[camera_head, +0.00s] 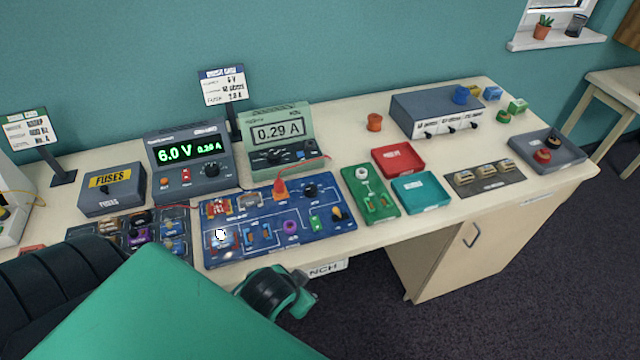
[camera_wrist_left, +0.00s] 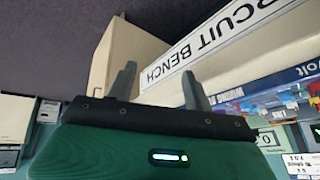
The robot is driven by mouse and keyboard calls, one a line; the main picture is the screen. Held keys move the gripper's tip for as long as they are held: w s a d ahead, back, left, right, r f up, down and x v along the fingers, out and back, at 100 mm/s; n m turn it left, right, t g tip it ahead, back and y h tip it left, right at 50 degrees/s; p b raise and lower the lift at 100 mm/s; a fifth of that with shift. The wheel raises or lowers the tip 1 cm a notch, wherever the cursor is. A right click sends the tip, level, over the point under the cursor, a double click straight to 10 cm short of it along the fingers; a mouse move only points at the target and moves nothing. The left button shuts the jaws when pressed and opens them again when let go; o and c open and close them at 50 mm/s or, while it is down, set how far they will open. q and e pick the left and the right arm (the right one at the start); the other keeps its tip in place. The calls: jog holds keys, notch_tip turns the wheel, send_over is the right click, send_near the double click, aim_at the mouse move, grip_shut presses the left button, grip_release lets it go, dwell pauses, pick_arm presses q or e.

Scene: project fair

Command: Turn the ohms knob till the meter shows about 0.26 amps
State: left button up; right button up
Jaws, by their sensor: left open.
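The green meter (camera_head: 277,131) stands at the back of the bench and reads 0.29 A. In front of it lies the blue circuit board (camera_head: 270,252). A black round knob (camera_head: 311,189) sits near the board's back right; its label is too small to read, so I cannot tell for sure that it is the ohms knob. My left gripper (camera_wrist_left: 160,82) is open and empty in the left wrist view, low by the bench's front edge and apart from the board. Its fingers are not clear in the head view. My right gripper is in neither view.
A power supply (camera_head: 187,160) left of the meter shows 6.0 V. A green board (camera_head: 369,192), red tray (camera_head: 398,160) and teal tray (camera_head: 420,192) lie right of the blue board. A red lead arches over its back edge. My green arm covers the lower left.

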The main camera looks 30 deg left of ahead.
pick_arm(q)
jog(key=w+d+r+m+t+h, duration=0.35)
jog(key=w+r+m+t, duration=0.35)
jog(key=w+r+t, duration=0.95)
jog(key=w+d+r+m+g+h, duration=0.2)
jog(key=d+r+m+h, duration=0.2)
jog(key=r+m, duration=0.15)
jog(key=w+d+r+m+g+h, duration=0.1)
jog(key=w+d+r+m+h, duration=0.2)
jog(key=r+m+h, duration=0.25)
jog(key=m+g+y, duration=1.2)
jog(key=m+g, duration=0.7)
send_over(311, 188)
notch_tip(311, 188, down, 9)
notch_tip(311, 188, down, 13)
jog(key=p, duration=0.4)
jog(key=shift+r, duration=0.15)
jog(key=shift+f, duration=0.65)
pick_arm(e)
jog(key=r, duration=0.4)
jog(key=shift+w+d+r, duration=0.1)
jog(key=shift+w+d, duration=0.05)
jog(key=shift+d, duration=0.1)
